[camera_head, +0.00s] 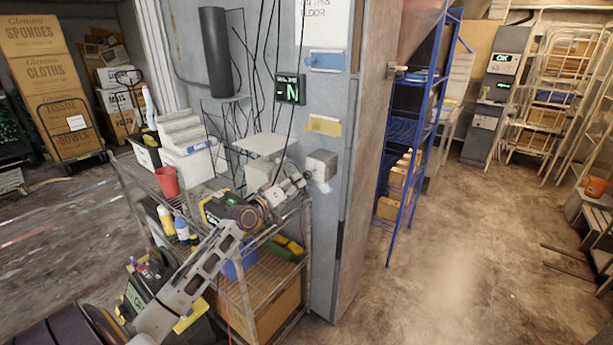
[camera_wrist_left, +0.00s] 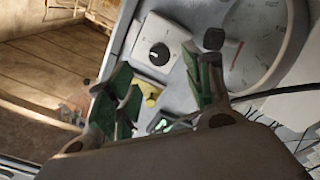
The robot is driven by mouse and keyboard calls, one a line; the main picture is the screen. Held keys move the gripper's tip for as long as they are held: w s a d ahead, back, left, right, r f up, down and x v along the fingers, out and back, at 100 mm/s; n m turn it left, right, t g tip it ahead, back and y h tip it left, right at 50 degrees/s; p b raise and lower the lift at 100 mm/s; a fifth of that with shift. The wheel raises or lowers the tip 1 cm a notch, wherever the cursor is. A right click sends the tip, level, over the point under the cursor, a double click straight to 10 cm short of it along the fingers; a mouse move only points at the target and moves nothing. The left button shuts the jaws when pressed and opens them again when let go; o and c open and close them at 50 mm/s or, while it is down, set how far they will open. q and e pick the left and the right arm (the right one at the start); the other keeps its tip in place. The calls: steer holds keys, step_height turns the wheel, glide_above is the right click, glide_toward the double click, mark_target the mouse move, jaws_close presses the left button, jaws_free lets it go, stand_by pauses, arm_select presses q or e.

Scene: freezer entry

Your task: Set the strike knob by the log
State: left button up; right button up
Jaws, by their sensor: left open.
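In the left wrist view a black round knob (camera_wrist_left: 160,54) with a white mark sits on a pale square plate on a grey surface. My left gripper (camera_wrist_left: 160,66) is open, its green-padded fingers to either side below the knob in the picture, with nothing held. In the head view the left gripper (camera_head: 303,181) is in front of the grey post, close to a small grey box (camera_head: 322,164); its knob cannot be made out there. A round white dial or chart (camera_wrist_left: 262,45) is beside the knob. I cannot tell which thing is the log. My right gripper is out of view.
A wire cart (camera_head: 243,285) with a red cup (camera_head: 167,182) and several items stands beneath my arm. Cables hang behind the gripper. A yellow piece (camera_wrist_left: 150,92) lies between the fingers in the wrist view.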

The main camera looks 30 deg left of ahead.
mark_target(306, 176)
arm_select(q)
steer(key=shift+w+d, duration=0.2)
steer(key=shift+w, duration=1.85)
steer(key=shift+w+d+p, duration=0.1)
steer(key=shift+w+p, duration=0.25)
steer(key=shift+w, duration=1.7)
steer(key=c, duration=1.1)
steer(key=shift+o, duration=0.2)
